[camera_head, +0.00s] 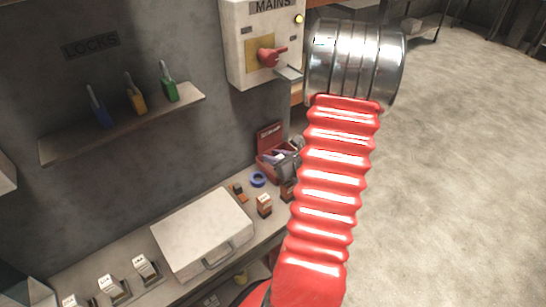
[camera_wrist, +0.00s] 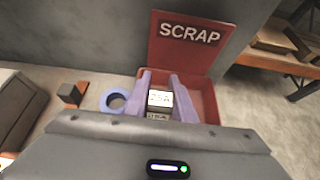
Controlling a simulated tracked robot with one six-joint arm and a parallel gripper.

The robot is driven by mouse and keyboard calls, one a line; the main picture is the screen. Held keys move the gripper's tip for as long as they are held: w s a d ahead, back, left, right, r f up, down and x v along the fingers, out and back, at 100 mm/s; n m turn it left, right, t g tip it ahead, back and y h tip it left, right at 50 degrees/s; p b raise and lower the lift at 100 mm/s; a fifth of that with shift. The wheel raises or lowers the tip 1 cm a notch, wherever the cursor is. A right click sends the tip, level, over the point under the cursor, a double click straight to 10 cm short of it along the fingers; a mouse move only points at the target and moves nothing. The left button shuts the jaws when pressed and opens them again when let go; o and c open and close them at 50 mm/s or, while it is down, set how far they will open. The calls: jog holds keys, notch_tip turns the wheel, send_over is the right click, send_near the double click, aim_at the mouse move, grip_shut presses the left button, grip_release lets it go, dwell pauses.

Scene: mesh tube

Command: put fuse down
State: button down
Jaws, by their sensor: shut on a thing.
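My gripper (camera_wrist: 159,84) has two pale purple fingers, shut on a pale fuse (camera_wrist: 159,99) marked "25A". The fuse sits between the fingers in the wrist view. Behind and around the fingers is a red scrap bin (camera_wrist: 207,98) with an upright panel reading SCRAP (camera_wrist: 190,34). I cannot tell whether the fuse is above the bin's rim or inside it. In the head view the bin's red panel (camera_head: 269,136) shows at the bench's far end, with my grey gripper (camera_head: 284,160) at it; the held fuse is not clear there.
A blue tape roll (camera_head: 258,180) and a small brown-and-white fuse block (camera_head: 264,205) are on the bench near the bin. A closed white case (camera_head: 200,232) lies further left. Several labelled fuses (camera_head: 146,269) stand at the front left. A MAINS box (camera_head: 262,45) with a red handle hangs above.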

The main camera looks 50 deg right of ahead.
jog(key=shift+f, duration=0.1)
jog(key=c, duration=1.8)
grip_release()
jog(key=shift+o, duration=0.2)
jog(key=v, duration=1.2)
